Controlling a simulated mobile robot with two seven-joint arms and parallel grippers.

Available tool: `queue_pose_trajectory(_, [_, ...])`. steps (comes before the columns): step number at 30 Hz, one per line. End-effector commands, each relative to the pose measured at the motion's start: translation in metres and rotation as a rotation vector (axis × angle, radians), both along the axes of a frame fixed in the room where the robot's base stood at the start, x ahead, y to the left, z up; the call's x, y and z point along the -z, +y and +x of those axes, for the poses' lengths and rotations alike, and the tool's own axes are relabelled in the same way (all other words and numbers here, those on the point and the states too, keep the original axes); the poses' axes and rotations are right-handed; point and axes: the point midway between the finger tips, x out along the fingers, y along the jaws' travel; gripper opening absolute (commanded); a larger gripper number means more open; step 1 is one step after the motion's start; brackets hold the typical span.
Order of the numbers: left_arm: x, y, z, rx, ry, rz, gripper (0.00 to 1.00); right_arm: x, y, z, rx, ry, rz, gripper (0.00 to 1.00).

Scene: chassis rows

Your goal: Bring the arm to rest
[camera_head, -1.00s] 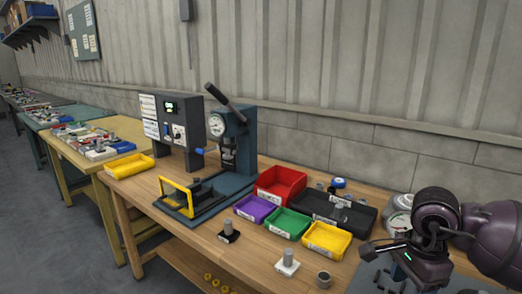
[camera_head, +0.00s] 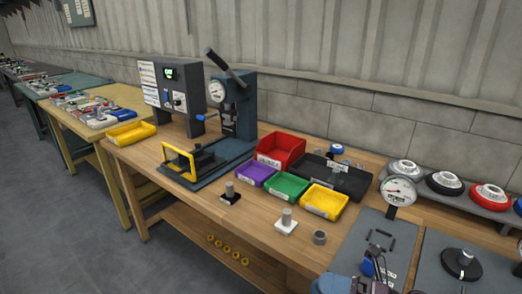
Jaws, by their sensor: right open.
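My right gripper (camera_head: 382,277) shows only in part, as dark pieces at the bottom edge, right of centre. It is low over the near part of the grey board on the bench. It is open, and I see nothing held in it. Most of it and its arm are cut off by the frame. My left gripper is not in view.
The wooden bench carries a press (camera_head: 235,105), a control box (camera_head: 172,98), a yellow-handled fixture (camera_head: 185,165), red (camera_head: 282,147), purple (camera_head: 255,174), green (camera_head: 287,187) and yellow (camera_head: 324,201) bins, and a dial gauge (camera_head: 398,191). Round pieces line a rack at right.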

Motion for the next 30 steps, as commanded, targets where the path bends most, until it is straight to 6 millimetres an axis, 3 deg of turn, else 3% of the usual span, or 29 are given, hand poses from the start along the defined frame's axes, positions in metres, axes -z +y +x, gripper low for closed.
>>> queue_pose_trajectory(5, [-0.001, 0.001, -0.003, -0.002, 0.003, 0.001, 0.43, 0.027, -0.039, 0.01, 0.33, 0.425, 0.344, 0.55])
queue_pose_trajectory(8, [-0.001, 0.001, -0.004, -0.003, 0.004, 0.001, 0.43, 0.056, -0.068, 0.008, 0.512, 0.669, 0.526, 0.55])
queue_pose_trajectory(11, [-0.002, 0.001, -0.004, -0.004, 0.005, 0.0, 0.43, 0.095, -0.098, -0.005, 0.693, 0.917, 0.708, 0.55])
queue_pose_trajectory(15, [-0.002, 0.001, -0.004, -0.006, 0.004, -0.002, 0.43, 0.156, -0.133, -0.044, 0.932, 1.25, 0.949, 0.55])
queue_pose_trajectory(21, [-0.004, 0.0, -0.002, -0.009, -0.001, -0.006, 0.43, 0.217, -0.155, -0.107, 1.159, 1.586, 1.195, 0.55])
queue_pose_trajectory(25, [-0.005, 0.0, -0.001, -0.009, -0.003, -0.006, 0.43, 0.232, -0.157, -0.127, 1.219, 1.68, 1.264, 0.55])
queue_pose_trajectory(30, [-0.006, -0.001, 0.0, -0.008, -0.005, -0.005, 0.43, 0.235, -0.157, -0.131, 1.231, 1.701, 1.278, 0.55])
